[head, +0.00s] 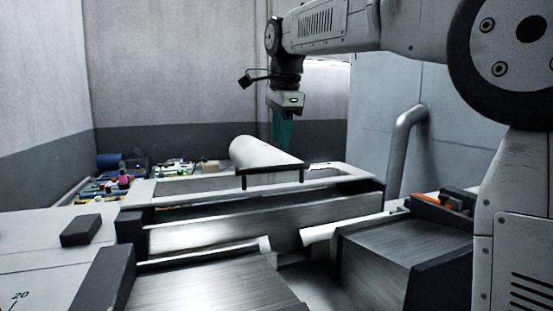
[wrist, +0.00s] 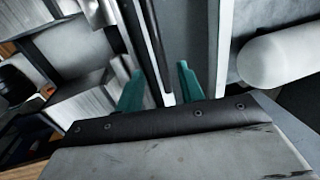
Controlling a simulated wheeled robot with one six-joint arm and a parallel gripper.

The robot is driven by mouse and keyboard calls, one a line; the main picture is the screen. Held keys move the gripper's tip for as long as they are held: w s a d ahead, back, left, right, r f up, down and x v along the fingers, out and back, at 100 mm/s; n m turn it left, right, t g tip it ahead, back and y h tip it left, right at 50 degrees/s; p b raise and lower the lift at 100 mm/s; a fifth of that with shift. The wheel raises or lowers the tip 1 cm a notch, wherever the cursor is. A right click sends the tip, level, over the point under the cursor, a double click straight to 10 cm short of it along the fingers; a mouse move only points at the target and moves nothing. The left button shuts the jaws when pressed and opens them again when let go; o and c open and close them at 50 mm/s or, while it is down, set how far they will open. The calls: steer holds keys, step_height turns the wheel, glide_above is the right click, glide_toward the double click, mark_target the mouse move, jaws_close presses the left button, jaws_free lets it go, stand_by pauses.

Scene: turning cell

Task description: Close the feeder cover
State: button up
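What looks like the feeder cover is a pale, flat framed panel (head: 340,184) in the middle of the head view. A black bar handle (head: 272,170) stands up from it. A metal-lined channel (head: 225,225) shows in front of the panel; I cannot tell how far the cover is open. My gripper (head: 282,138) points down above and apparently behind the handle. In the wrist view its two teal fingers (wrist: 161,85) are spread apart. A long dark bar or edge runs through the view between them, with no visible contact. The fingers hold nothing that I can see.
A white cylinder (head: 262,153) lies behind the panel. Coloured small parts (head: 115,180) clutter the back left. A dark block (head: 81,230) sits on the left surface. A grey bent pipe (head: 402,145) rises at the right. An orange-handled item (head: 430,201) lies near my arm.

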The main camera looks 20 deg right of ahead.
steer(key=f, duration=0.3)
steer(key=w+f, duration=0.1)
steer(key=f, duration=0.2)
steer(key=shift+w+a+f, duration=0.1)
steer(key=shift+a+f, duration=0.05)
steer(key=shift+a, duration=0.05)
steer(key=shift+c, duration=0.4)
